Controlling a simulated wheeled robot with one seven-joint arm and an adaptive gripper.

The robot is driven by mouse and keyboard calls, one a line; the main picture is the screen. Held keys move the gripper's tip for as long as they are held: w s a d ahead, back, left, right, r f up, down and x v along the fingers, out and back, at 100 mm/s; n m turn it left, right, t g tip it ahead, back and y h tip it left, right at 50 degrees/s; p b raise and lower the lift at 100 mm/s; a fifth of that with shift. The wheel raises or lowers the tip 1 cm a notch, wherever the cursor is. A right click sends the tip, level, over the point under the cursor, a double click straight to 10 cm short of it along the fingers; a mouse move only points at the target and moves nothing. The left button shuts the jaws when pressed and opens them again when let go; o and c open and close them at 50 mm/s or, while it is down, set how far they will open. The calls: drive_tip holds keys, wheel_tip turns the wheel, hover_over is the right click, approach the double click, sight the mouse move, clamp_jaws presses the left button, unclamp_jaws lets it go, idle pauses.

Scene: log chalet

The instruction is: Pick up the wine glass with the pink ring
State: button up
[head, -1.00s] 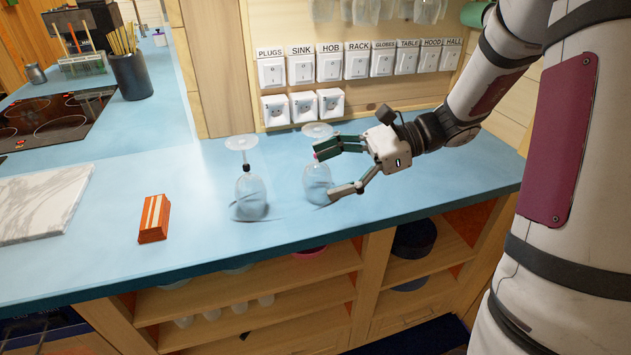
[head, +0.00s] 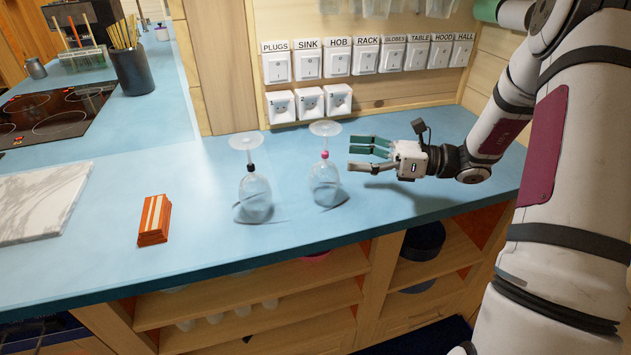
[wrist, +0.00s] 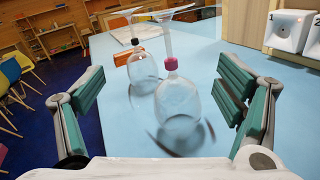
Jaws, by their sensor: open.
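The wine glass with the pink ring (head: 325,184) stands upside down on the blue counter, its bowl down and its foot up. In the wrist view this glass (wrist: 178,103) is ahead, between my open fingers but beyond them. A second upside-down glass with a black ring (head: 254,192) stands to its left; in the wrist view this glass (wrist: 141,68) is behind and left of the pink-ringed one. My gripper (head: 362,154) is open and empty, to the right of the pink-ringed glass and apart from it.
An orange striped box (head: 154,220) and a marble board (head: 40,203) lie to the left on the blue counter (head: 290,235). Labelled switches (head: 366,60) and sockets (head: 310,102) line the back wall. Glasses hang above. The counter's front edge is near.

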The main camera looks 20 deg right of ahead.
approach(321, 180)
drive_tip(key=w, duration=0.1)
drive_tip(key=w+a+f, duration=0.2)
drive_tip(key=shift+w+a, duration=0.2)
drive_tip(key=shift+w, duration=0.15)
drive_tip(key=shift+x, duration=3.3)
drive_tip(key=c, duration=1)
